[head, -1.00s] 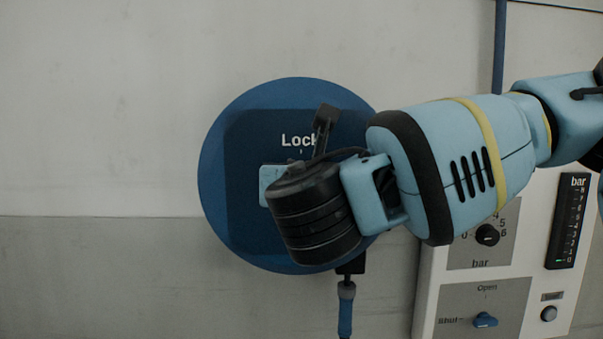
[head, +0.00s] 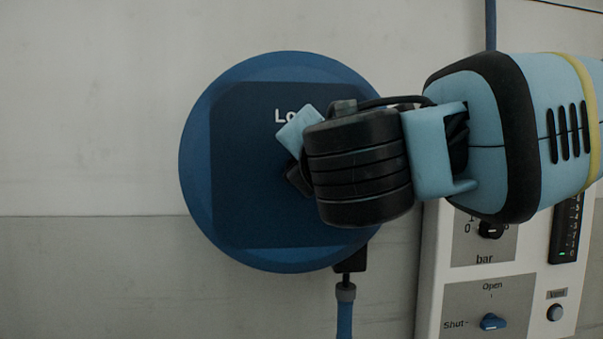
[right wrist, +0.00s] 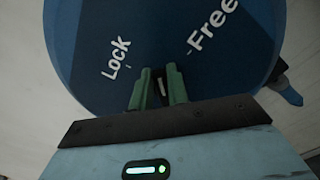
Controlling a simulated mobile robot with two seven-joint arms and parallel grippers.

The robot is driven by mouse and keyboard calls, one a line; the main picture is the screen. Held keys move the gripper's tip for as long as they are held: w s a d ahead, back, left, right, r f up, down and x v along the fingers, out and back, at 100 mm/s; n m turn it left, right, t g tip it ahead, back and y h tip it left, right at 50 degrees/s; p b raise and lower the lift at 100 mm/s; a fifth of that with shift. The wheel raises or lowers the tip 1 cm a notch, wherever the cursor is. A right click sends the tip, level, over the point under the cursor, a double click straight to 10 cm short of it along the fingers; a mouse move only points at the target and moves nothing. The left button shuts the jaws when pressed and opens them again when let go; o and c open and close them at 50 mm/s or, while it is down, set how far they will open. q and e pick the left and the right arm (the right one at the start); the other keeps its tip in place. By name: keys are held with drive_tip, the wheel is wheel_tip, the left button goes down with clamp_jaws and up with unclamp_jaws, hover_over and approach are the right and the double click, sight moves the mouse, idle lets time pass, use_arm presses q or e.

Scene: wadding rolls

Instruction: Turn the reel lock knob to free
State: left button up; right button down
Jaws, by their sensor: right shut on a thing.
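The round blue reel (head: 215,130) is on the wall in the head view, its Lock label partly covered by my right wrist. In the right wrist view the reel face (right wrist: 85,30) carries the words Lock, at left, and Free, at upper right. My right gripper (right wrist: 159,84) is shut on the small dark lock knob (right wrist: 160,88) at the face, with a green finger on each side. The knob's pale mark seems to point between the two words. The head view hides the knob behind my right gripper (head: 296,158). My left gripper is not in view.
A white panel (head: 429,290) with dials and a blue Open/Shut knob (head: 493,322) is at right, partly behind my right arm. A blue hose (head: 345,315) hangs under the reel. The wall left of the reel is clear.

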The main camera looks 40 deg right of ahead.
use_arm(q)
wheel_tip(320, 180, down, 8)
drive_tip(key=b, duration=0.9)
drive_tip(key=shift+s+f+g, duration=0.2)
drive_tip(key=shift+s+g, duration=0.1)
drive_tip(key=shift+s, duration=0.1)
use_arm(e)
drive_tip(key=m, duration=0.3)
drive_tip(key=f+m, duration=0.1)
drive_tip(key=m, duration=0.2)
drive_tip(key=f+m, duration=0.1)
drive_tip(key=m, duration=0.2)
drive_tip(key=shift+s+d, duration=0.2)
drive_tip(key=shift+d, duration=0.15)
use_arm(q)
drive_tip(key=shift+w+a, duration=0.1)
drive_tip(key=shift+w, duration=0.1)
use_arm(e)
drive_tip(key=c, duration=1.4)
unclamp_jaws()
drive_tip(key=shift+c, duration=0.2)
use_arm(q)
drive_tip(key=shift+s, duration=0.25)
use_arm(e)
drive_tip(key=shift+o, duration=0.4)
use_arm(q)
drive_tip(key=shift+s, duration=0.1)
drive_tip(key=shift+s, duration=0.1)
